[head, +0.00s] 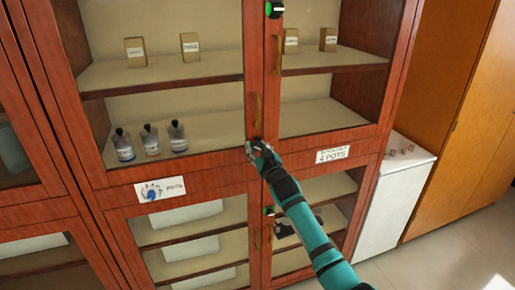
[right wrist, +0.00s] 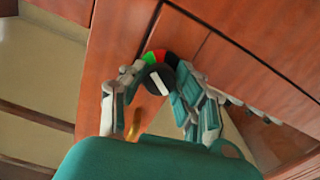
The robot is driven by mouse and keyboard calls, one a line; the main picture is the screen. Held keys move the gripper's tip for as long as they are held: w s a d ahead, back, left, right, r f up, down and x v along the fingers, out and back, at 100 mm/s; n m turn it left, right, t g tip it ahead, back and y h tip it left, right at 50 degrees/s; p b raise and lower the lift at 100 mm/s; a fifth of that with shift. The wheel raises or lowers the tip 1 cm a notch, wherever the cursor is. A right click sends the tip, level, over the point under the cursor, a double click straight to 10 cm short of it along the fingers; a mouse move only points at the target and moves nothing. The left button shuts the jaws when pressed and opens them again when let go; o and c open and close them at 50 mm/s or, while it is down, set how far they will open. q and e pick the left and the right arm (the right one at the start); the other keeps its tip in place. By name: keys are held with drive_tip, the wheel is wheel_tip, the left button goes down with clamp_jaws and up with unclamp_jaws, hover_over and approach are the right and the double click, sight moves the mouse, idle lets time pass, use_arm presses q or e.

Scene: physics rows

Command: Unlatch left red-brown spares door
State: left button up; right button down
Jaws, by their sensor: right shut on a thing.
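The red-brown cabinet has glazed doors, and the upper left door (head: 165,186) appears closed. My right gripper (head: 260,150) is at the bottom corner of this door, by the middle stile. In the right wrist view, the fingers of my right gripper (right wrist: 160,92) close around a black round latch knob (right wrist: 158,80) with a white bar. Green and red marks show along the knob's far edge. The white bar is tilted in that view. In the head view the gripper hides this knob. My left gripper is out of view.
Similar round latches sit at the top (head: 275,9) and lower down (head: 269,210). A brass handle (head: 254,111) stands just above my gripper. Bottles (head: 151,140) and small boxes are behind the glass. A white cabinet (head: 390,200) stands right, with open floor before it.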

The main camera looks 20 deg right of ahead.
drive_tip(key=n, duration=0.7)
idle(0.6)
drive_tip(key=c, duration=1)
unclamp_jaws()
drive_tip(key=shift+o, duration=0.2)
drive_tip(key=s, duration=1.2)
drive_tip(key=shift+d, duration=0.2)
